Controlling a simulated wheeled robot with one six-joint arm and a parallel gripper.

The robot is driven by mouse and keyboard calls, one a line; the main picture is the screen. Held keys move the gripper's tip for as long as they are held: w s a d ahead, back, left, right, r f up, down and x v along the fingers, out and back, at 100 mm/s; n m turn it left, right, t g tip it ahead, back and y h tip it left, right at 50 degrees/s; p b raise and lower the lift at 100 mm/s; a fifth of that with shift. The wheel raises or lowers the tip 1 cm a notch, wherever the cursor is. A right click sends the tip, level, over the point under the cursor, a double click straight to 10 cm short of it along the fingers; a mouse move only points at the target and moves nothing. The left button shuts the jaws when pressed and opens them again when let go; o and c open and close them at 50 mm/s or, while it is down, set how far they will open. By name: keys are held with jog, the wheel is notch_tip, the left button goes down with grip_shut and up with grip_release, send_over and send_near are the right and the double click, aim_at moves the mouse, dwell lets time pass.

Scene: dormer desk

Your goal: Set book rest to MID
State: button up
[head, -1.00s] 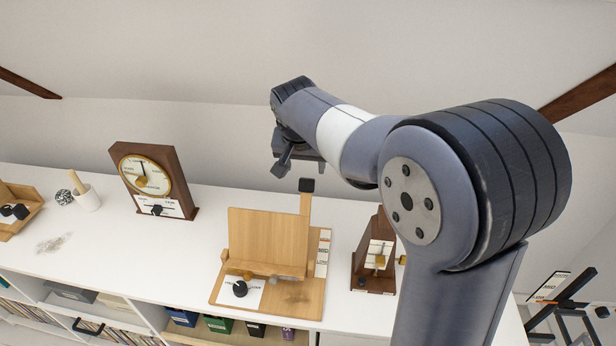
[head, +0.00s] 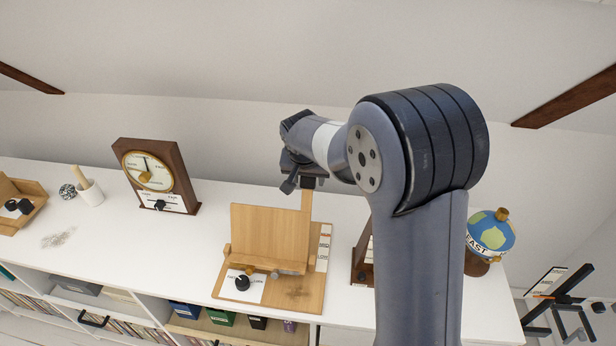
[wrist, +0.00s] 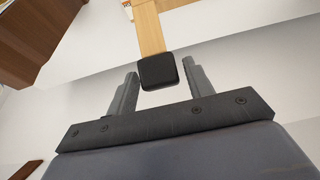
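The wooden book rest (head: 268,236) stands on the white desk, its back panel leaning up from a flat base. A wooden lever (head: 306,200) rises behind its right side, with a black knob on top. A label strip (head: 323,246) runs beside the lever; its words are too small to read. My gripper (head: 303,183) is at the lever's top and partly hides the knob. In the wrist view, the black knob (wrist: 158,72) lies between the tips of my open fingers (wrist: 160,70). I cannot tell whether either finger touches it.
A dial clock (head: 154,176) stands to the left. A dark wooden device (head: 362,262) stands close on the right, partly hidden by my arm. A globe (head: 490,235) is farther right. The desk between clock and book rest is clear.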

grip_shut()
jog(key=w+d+f+b, duration=0.1)
jog(key=w+f+b, duration=0.2)
jog(key=w, duration=0.4)
jog(key=shift+d+f, duration=0.15)
jog(key=shift+f, duration=0.65)
jog(key=shift+c, duration=1.2)
grip_release()
jog(key=o, duration=0.5)
jog(key=shift+f, duration=0.1)
jog(key=shift+c, duration=0.2)
jog(key=b+v, duration=0.2)
jog(key=v, duration=0.8)
jog(key=shift+r, duration=0.4)
